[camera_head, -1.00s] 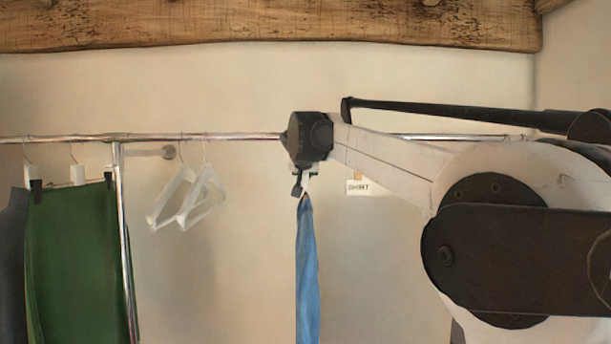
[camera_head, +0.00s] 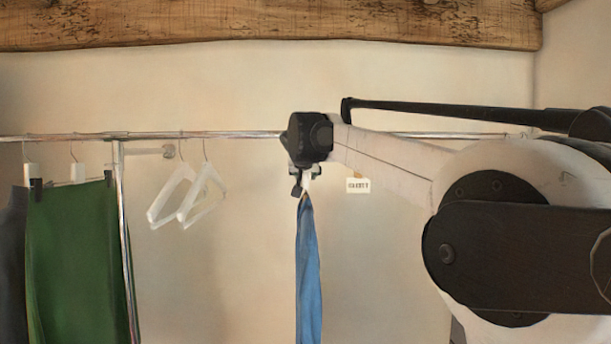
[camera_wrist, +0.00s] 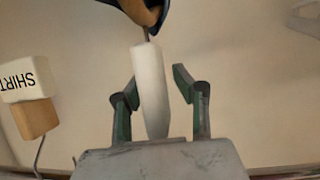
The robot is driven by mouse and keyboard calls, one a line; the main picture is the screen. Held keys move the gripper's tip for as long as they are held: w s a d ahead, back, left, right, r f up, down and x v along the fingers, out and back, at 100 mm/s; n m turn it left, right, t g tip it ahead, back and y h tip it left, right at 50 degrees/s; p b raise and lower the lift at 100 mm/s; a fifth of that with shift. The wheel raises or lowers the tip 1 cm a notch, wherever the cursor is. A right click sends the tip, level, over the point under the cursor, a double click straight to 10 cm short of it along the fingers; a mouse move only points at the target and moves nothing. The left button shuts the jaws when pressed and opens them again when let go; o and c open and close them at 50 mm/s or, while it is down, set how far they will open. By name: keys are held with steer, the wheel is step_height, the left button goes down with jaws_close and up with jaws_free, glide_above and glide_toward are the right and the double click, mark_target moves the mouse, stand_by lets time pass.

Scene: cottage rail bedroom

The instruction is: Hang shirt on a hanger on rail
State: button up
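The blue shirt (camera_head: 309,275) hangs narrow, edge-on, below my gripper (camera_head: 306,184) in the camera_head view. My gripper is just below the metal rail (camera_head: 230,135). In the wrist view, the hanger's white neck block (camera_wrist: 150,85) stands between the two fingers of my gripper (camera_wrist: 157,80). A gap shows beside the right finger; the left finger is very close to the block, and contact there is unclear. A brown hanger part and a bit of blue cloth (camera_wrist: 166,8) show at the top edge. The hook's top is hidden, so I cannot tell whether it rests on the rail.
Two empty white hangers (camera_head: 186,200) hang left of the shirt. A green garment (camera_head: 75,250) and a dark one (camera_head: 12,265) hang farther left, near an upright post (camera_head: 124,230). A SHIRT tag (camera_head: 358,185) hangs just right of my gripper. A wooden beam (camera_head: 270,25) runs above.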

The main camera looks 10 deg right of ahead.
steer(key=v, duration=1.2)
steer(key=s+d+f+g, duration=0.2)
steer(key=s+f, duration=0.7)
steer(key=s, duration=0.1)
steer(key=s+d+f+g, duration=0.1)
steer(key=s+d+f, duration=0.1)
steer(key=s+f, duration=0.7)
steer(key=s+a+f+n+g+y, duration=0.2)
steer(key=s+f+n+g+y, duration=0.1)
steer(key=s+f, duration=2.1)
step_height(320, 180, down, 15)
steer(key=b, duration=1.6)
steer(key=shift+w+f, duration=0.2)
steer(key=shift+w, duration=0.05)
steer(key=shift+d, duration=0.1)
